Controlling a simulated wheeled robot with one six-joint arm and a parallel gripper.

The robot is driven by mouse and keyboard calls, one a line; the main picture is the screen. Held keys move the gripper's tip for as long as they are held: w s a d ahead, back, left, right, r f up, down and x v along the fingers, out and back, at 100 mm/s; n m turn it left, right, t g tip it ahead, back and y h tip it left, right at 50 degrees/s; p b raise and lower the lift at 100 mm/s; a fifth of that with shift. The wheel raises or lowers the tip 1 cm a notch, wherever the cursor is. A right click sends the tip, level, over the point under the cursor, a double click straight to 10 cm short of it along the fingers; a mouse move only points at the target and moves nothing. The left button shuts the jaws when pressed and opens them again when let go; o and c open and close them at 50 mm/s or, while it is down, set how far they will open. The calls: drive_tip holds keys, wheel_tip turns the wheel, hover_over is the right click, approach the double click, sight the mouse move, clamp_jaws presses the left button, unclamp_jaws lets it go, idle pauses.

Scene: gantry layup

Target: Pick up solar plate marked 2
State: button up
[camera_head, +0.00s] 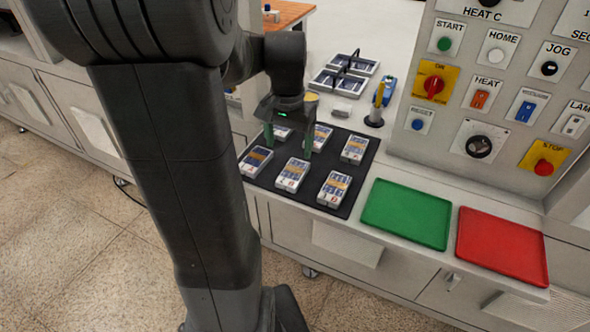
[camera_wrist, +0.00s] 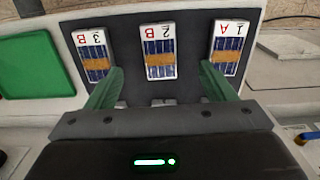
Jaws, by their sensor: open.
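The solar plate marked 2 (camera_head: 291,175) lies flat in the middle of the near row on the black mat (camera_head: 312,201). It is a white-edged block with dark blue cells and an orange band. In the wrist view, plate 2 (camera_wrist: 160,62) shows "2" and "B" at its far end. My gripper (camera_head: 289,146) is open and empty above the mat, behind plate 2. In the wrist view its green fingers (camera_wrist: 160,88) stand wide apart, on either side of plate 2's line. Nothing is between them.
Plate 1 (camera_wrist: 225,48) and plate 3 (camera_wrist: 92,54) flank plate 2. More plates (camera_head: 355,149) form a back row, partly hidden by my gripper. A green tray (camera_head: 407,242) and red tray (camera_head: 502,277) sit right. A control panel (camera_head: 490,100) rises behind.

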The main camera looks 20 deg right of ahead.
hover_over(291, 174)
drive_tip(key=f, duration=0.5)
drive_tip(key=shift+s+a+f, duration=0.15)
drive_tip(key=shift+s+a, duration=0.2)
drive_tip(key=shift+a, duration=0.05)
drive_tip(key=f, duration=0.4)
drive_tip(key=shift+w+d+p, duration=0.2)
drive_tip(key=shift+d+p, duration=0.2)
drive_tip(key=shift+f, duration=0.5)
drive_tip(key=c, duration=1.2)
